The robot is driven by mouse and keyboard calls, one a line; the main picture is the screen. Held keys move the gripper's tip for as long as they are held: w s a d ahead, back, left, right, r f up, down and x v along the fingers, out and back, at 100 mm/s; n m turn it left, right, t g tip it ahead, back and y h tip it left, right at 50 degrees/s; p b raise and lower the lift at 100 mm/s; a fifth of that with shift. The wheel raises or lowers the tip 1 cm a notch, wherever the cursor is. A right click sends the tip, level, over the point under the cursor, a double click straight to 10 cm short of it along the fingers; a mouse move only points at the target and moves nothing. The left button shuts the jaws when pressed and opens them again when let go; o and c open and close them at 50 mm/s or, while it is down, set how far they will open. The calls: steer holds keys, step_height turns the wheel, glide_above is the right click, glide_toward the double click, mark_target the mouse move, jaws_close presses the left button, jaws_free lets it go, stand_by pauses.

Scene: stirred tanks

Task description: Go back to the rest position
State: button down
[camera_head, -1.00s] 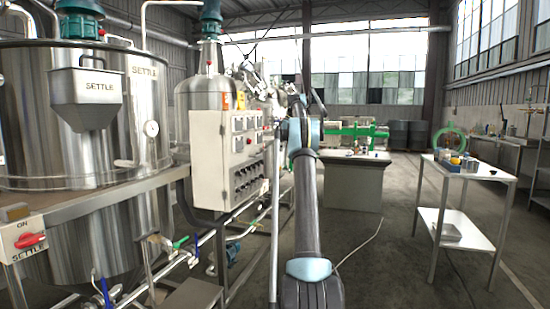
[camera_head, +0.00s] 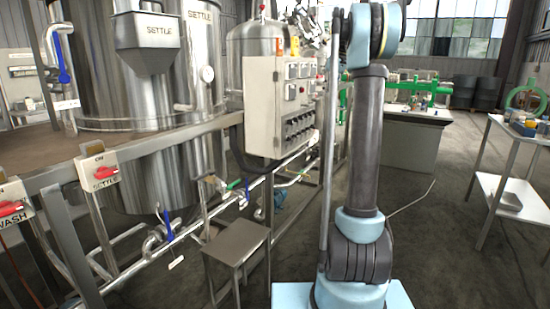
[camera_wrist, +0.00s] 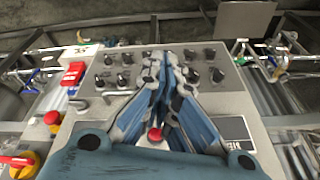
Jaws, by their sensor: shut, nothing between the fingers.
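My gripper (camera_wrist: 164,65) shows in the wrist view with its two blue-grey fingers drawn together at the tips, with nothing between them. Beyond the fingers is the grey face of a control panel (camera_wrist: 110,92) with several black knobs. A red button (camera_wrist: 154,134) shows between the finger bases. Whether the fingers touch the panel is hard to tell; they appear apart from it. In the head view my arm rises upright at centre right, and its upper end leaves the picture at the top.
The pale control cabinet (camera_head: 270,105) stands just left of my arm. The SETTLE tank (camera_head: 110,70), its pipes and a small metal stand (camera_head: 236,240) fill the left. A table (camera_head: 515,135) with small items is at right. Open floor lies between arm and table.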

steer(key=s+a+f+m+h, duration=0.15)
steer(key=s+f, duration=0.25)
steer(key=s, duration=0.6)
steer(key=s+a+f+m, duration=0.15)
steer(key=s+f, duration=0.25)
steer(key=s, duration=0.6)
steer(key=s+a+f+m, duration=0.1)
steer(key=s+a+f, duration=0.15)
steer(key=s, duration=0.75)
steer(key=s+f+m+h, duration=0.1)
steer(key=s+f+m, duration=0.3)
steer(key=s+f, duration=1.8)
steer(key=shift+s+d+f, duration=0.15)
steer(key=shift+s+f, duration=0.05)
steer(key=shift+f, duration=0.7)
steer(key=shift+w+f, duration=0.2)
steer(key=shift+w, duration=0.25)
